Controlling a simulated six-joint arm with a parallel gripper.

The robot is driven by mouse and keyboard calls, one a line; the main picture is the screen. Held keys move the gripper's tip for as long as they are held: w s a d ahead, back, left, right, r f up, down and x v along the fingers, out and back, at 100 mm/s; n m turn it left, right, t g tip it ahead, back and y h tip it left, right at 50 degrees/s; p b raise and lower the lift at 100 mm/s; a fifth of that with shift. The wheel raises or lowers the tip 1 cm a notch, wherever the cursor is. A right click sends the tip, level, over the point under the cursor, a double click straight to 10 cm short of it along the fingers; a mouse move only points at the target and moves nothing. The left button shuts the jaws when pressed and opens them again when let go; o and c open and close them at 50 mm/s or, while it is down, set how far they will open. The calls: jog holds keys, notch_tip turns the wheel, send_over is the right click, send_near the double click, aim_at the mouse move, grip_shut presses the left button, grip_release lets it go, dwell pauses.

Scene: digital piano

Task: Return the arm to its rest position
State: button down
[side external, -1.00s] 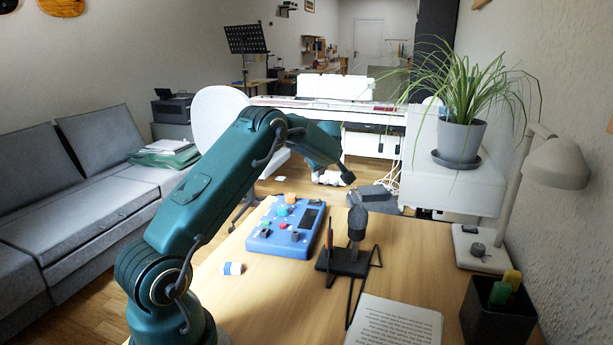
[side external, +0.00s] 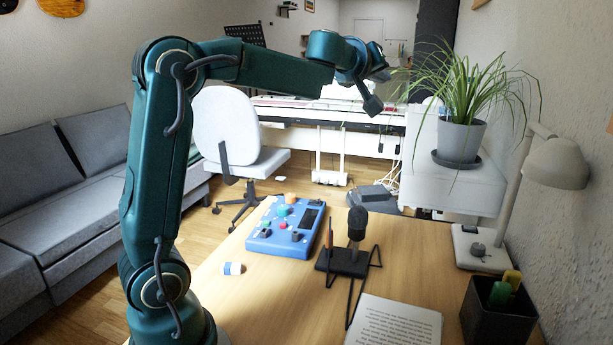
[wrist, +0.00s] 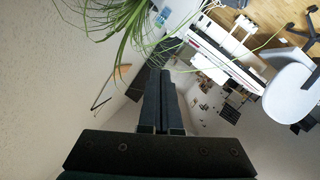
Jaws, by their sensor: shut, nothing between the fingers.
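My gripper (side external: 374,104) is high above the far side of the desk, in front of the white digital piano (side external: 330,112), and points down and to the right. In the wrist view its two dark fingers (wrist: 165,88) lie together with nothing between them. The piano also shows in the wrist view (wrist: 225,62), tilted. My gripper touches nothing.
On the wooden desk (side external: 262,317) are a blue control box (side external: 262,240), a microphone (side external: 357,225) on a stand, a small white-and-blue item (side external: 232,268), a printed sheet (side external: 395,325), a lamp (side external: 556,165) and a pen cup (side external: 497,318). A potted plant (side external: 461,140) stands right of my gripper.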

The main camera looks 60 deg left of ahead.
jog(key=s+d+r+m+t+h, duration=0.1)
jog(key=s+d+r+m+h, duration=0.1)
jog(key=d, duration=0.3)
jog(key=s+d+r+m+t+h, duration=0.1)
jog(key=d+r+m+t+h, duration=0.15)
jog(key=d, duration=0.25)
jog(key=s+d+f+m+g+h, duration=0.3)
jog(key=s+d+f+m+h, duration=0.3)
jog(key=s+d, duration=0.5)
jog(key=s+f+g+y, duration=0.1)
jog(key=s+f+g, duration=0.3)
jog(key=s+f, duration=0.3)
jog(key=s+a+f+m+g+y, duration=0.1)
jog(key=s+f+g, duration=0.3)
jog(key=f, duration=0.8)
jog(key=s+y, duration=0.1)
jog(key=s, duration=0.1)
jog(key=shift+s+a+f, duration=0.15)
jog(key=shift+s+a, duration=0.1)
jog(key=shift+s, duration=0.15)
jog(key=shift+m, duration=0.25)
